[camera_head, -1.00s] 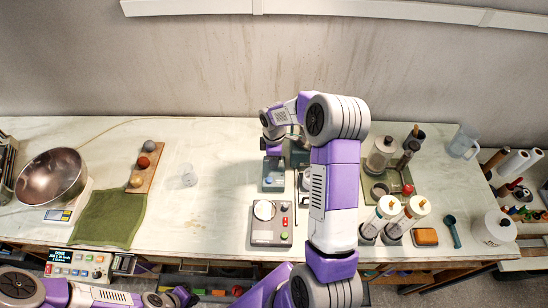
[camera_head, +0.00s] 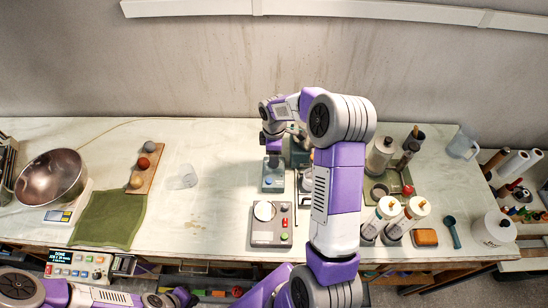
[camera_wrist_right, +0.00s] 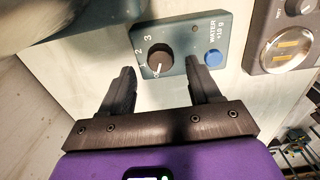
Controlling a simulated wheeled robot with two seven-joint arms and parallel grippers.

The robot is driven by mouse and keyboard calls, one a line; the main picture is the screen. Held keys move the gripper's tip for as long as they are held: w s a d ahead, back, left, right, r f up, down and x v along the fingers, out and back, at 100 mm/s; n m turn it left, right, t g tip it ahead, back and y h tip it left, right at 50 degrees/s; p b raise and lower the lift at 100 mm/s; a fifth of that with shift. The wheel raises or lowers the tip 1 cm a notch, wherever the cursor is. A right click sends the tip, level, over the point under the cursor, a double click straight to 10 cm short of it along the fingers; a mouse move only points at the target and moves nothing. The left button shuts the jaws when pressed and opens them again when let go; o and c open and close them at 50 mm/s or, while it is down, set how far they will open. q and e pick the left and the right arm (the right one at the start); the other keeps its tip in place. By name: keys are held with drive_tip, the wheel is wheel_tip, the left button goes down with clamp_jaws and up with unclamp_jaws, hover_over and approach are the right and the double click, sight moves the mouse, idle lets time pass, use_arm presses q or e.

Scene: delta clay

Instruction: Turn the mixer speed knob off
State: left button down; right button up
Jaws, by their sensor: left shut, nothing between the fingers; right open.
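The mixer speed knob (camera_wrist_right: 159,59) is a dark round dial with a pale pointer, on a teal control box (camera_wrist_right: 185,32) marked 1, 2, 3. The pointer is turned down toward the gripper side, below the 1; its exact setting is too small to read. My right gripper (camera_wrist_right: 162,74) is open, its two dark fingers spread to either side below the knob, with nothing held. In the head view the teal box (camera_head: 273,184) lies below my right wrist, and the right fingertips are hard to make out. My left gripper (camera_head: 186,296) is shut and empty at the lower left.
The box also has a blue button (camera_wrist_right: 214,58) labelled WATER +10 g. A grey device (camera_head: 271,238) with a round white plate stands in front. A clear cup (camera_head: 187,176) is left of the box. Bottles (camera_head: 389,207) stand right of my arm. The table between cup and grey device is clear.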

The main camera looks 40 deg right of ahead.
drive_tip(key=shift+r, duration=2.35)
